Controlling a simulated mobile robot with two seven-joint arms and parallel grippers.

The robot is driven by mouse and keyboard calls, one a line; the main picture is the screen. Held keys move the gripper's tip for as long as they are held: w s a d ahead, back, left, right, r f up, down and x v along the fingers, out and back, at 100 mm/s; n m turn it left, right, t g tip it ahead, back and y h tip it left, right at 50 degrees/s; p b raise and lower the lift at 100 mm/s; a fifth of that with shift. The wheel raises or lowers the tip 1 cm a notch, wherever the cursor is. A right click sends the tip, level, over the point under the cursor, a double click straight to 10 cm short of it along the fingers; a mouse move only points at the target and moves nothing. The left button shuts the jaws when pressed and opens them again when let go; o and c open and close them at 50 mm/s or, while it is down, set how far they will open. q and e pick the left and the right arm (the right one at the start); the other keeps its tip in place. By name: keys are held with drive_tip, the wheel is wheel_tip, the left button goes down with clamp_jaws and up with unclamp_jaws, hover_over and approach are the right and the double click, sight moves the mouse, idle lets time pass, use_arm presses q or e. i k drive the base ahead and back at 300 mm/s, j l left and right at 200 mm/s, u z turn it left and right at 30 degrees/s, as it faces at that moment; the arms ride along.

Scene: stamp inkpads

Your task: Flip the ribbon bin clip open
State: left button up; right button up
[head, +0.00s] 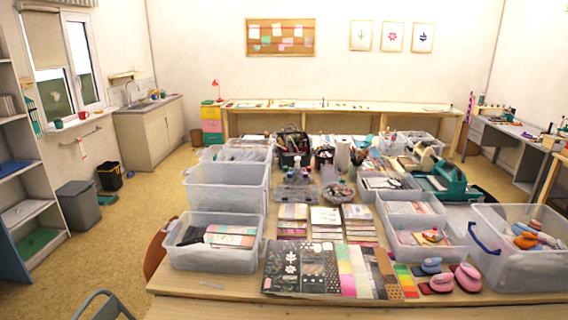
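A clear plastic bin (525,268) stands at the right end of the table, with orange, blue and pink rounded items (527,240) inside. A dark blue clip or handle (484,239) slants along this bin's left side. I cannot tell whether the clip is latched or swung out. I cannot tell for certain that this is the ribbon bin; no ribbon is clearly visible in it. Neither of my grippers is in view.
Several other clear bins stand on the table, including one at front left (213,258) and a tall one behind it (227,200). Pink and blue stamps (466,278) and patterned sheets (300,268) lie along the front. Bare wood (190,305) shows at the front edge.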

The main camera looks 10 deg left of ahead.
sight(191, 169)
drive_tip(key=j+z, duration=0.1)
drive_tip(key=j, duration=1.05)
drive_tip(key=j+z, duration=0.1)
drive_tip(key=j, duration=1.05)
drive_tip(key=j+z, duration=0.1)
drive_tip(key=j, duration=1.1)
drive_tip(key=k+j+z, duration=0.1)
drive_tip(key=j, duration=2)
drive_tip(key=i+j, duration=0.1)
drive_tip(key=j, duration=0.25)
drive_tip(key=i+j+u, duration=0.1)
drive_tip(key=j, duration=0.25)
drive_tip(key=i+j, duration=0.15)
drive_tip(key=j, duration=0.2)
drive_tip(key=i+u, duration=0.25)
drive_tip(key=i, duration=0.85)
drive_tip(key=l, duration=0.1)
